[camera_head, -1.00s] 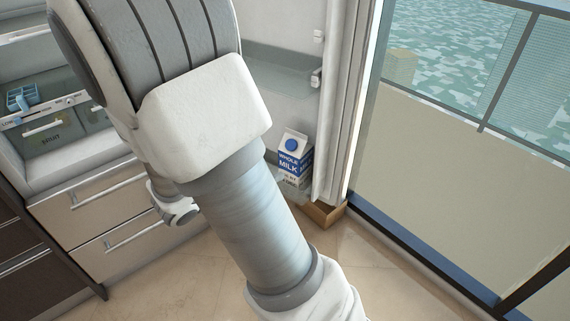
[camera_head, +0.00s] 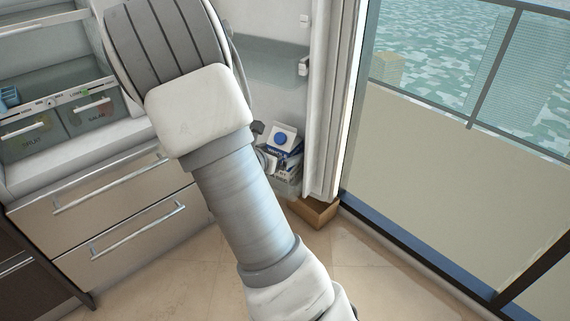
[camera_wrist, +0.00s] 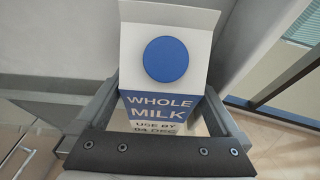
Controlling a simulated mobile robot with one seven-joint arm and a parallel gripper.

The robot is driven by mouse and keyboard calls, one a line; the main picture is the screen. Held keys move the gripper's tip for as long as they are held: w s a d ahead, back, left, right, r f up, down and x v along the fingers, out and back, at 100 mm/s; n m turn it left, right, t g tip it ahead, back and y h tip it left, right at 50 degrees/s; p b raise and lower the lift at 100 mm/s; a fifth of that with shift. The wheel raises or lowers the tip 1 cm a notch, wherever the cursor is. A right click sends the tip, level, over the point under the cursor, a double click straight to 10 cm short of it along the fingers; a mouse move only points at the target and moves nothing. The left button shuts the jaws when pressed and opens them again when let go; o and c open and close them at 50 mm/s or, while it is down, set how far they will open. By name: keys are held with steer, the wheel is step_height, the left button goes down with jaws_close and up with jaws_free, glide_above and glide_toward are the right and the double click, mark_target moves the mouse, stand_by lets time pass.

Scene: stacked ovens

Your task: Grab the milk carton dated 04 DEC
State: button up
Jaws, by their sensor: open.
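A white and blue milk carton (camera_head: 284,138) stands in the lower door shelf of the open fridge. In the wrist view the carton (camera_wrist: 166,62) shows a round blue cap and the words "WHOLE MILK, USE BY 04 DEC", its lowest line partly cut off by my gripper. My gripper (camera_wrist: 160,100) is open, with one finger on each side of the carton. I cannot tell whether either finger touches it. In the head view my gripper (camera_head: 268,150) is at the carton's front left side, partly hidden by my arm.
The fridge door (camera_head: 330,105) stands close to the right of the carton. A glass door shelf (camera_head: 270,68) is above it. Fridge drawers (camera_head: 115,215) lie to the left. A cardboard box (camera_head: 315,212) sits on the floor below.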

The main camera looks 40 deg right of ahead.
steer(key=shift+w+d+f, duration=0.1)
steer(key=shift+d, duration=0.15)
jaws_close()
stand_by(0.3)
